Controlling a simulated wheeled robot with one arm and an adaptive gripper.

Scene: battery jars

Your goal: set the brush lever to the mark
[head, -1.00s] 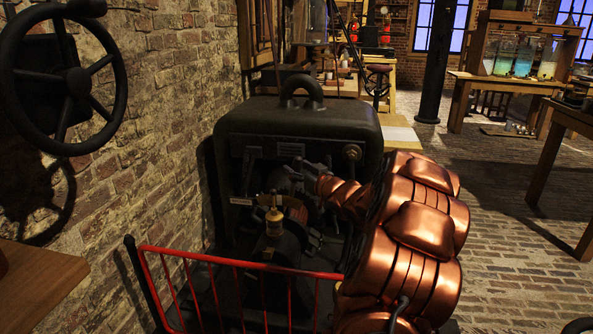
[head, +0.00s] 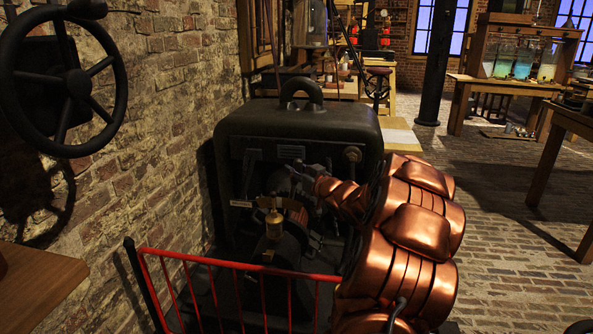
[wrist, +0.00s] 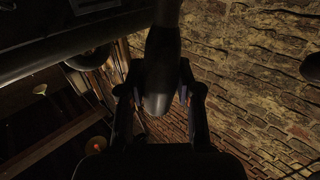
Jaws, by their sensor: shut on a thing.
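The dynamo (head: 300,118) is a dark machine with a rounded top and a lifting eye, standing against the brick wall in the head view. My gripper (head: 308,170) reaches into its open front from the right, partly hidden by my copper-coloured arm. In the wrist view, my gripper (wrist: 160,98) is shut on a dark, smooth, rounded bar, which I take to be the brush lever (wrist: 161,65), between its two fingers. In the head view the lever is too dark to make out apart from the gripper. I cannot make out the mark.
A red guard rail (head: 240,266) stands in front of the machine. A brass oil cup (head: 273,224) sits on the bearing behind it. A black handwheel (head: 75,85) is on the left wall. A table with jars (head: 522,66) stands at the back right.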

